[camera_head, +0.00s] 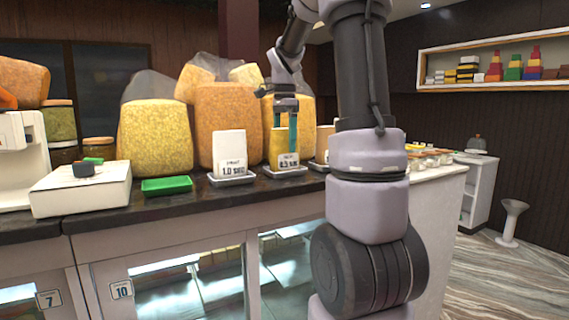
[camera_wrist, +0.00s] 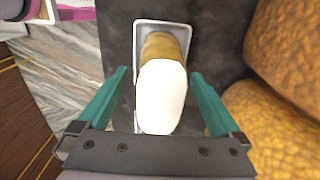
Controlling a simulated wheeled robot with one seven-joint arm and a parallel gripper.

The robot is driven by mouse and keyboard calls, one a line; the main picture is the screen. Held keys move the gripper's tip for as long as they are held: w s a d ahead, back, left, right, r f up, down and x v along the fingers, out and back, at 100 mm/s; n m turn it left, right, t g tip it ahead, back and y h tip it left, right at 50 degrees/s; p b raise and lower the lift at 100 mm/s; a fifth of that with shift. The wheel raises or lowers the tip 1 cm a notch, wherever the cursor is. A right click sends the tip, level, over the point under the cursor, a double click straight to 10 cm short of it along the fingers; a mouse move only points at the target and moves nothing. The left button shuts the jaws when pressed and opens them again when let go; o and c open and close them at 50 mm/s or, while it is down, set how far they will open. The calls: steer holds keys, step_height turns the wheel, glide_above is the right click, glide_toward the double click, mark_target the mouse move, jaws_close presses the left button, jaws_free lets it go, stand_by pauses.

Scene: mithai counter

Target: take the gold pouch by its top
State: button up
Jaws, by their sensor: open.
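The gold pouch (camera_head: 277,146) stands upright on a small white tray (camera_head: 285,172) with a price tag on the dark counter. My gripper (camera_head: 293,146) is over it, fingers pointing down, and its teal fingers partly cover the pouch in the head view. In the wrist view the pouch (camera_wrist: 165,45) lies between the two open fingers (camera_wrist: 159,74), with a gap on both sides. A large white area on it faces the wrist camera. The white tray's rim (camera_wrist: 163,22) shows beyond it. No contact with the pouch is visible.
A white pouch (camera_head: 229,148) stands on its own tagged tray just left. Large orange and yellow bags (camera_head: 228,118) stand close behind, also at the right in the wrist view (camera_wrist: 275,130). A green tray (camera_head: 166,185) and white scale (camera_head: 80,190) are farther left.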

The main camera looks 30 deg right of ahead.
steer(key=shift+f, duration=0.25)
stand_by(0.3)
jaws_close()
